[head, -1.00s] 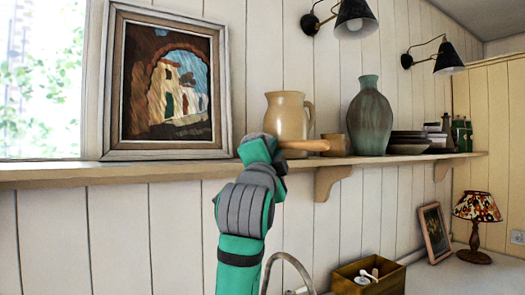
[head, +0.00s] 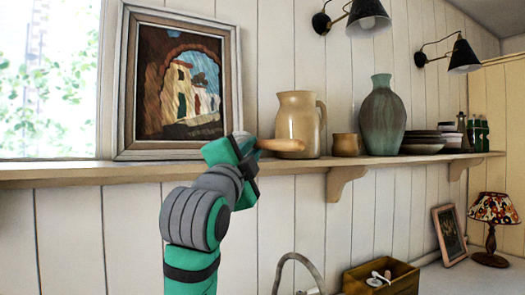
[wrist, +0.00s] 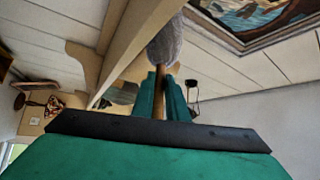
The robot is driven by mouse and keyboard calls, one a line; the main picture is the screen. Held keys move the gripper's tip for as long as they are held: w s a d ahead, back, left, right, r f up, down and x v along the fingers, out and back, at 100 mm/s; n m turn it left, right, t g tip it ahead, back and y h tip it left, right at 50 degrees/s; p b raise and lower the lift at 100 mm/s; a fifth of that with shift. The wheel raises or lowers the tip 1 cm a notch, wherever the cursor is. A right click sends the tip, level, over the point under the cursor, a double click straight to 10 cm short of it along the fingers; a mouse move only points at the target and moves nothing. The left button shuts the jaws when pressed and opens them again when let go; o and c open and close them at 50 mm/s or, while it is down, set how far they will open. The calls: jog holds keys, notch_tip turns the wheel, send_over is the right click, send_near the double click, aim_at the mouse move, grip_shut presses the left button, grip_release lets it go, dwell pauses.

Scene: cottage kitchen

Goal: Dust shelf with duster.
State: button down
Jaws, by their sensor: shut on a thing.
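The wooden shelf (head: 80,173) runs along the white plank wall; its plank also crosses the wrist view (wrist: 135,35). My gripper (head: 243,158) is at the shelf's front edge, near the painting's lower right corner. It is shut on the duster, whose orange-brown wooden handle (head: 282,145) points right, in front of the pitcher. In the wrist view the duster's grey fluffy head (wrist: 168,44) is beyond my teal fingers (wrist: 161,90), beside the shelf plank. The head view mostly hides the duster's head behind my gripper; I cannot tell whether it touches the shelf.
On the shelf stand a framed painting (head: 180,80), a beige pitcher (head: 297,122), a small cup (head: 347,145), a green-brown vase (head: 381,118) and stacked dishes (head: 423,143). Below are a wooden box (head: 395,280), a faucet (head: 292,262), a small frame (head: 449,235) and a lamp (head: 493,210).

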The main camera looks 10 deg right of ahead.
jog(key=s+a, duration=0.5)
jog(key=a, duration=0.9)
jog(key=s+a, duration=0.4)
jog(key=a, duration=0.9)
jog(key=s+d+r, duration=0.1)
jog(key=s+d, duration=0.2)
jog(key=s, duration=0.6)
jog(key=s+d+r, duration=0.1)
jog(key=s+d, duration=0.1)
jog(key=s, duration=0.8)
jog(key=shift+d+r, duration=0.3)
jog(key=shift+d, duration=0.1)
jog(key=shift+a, duration=0.1)
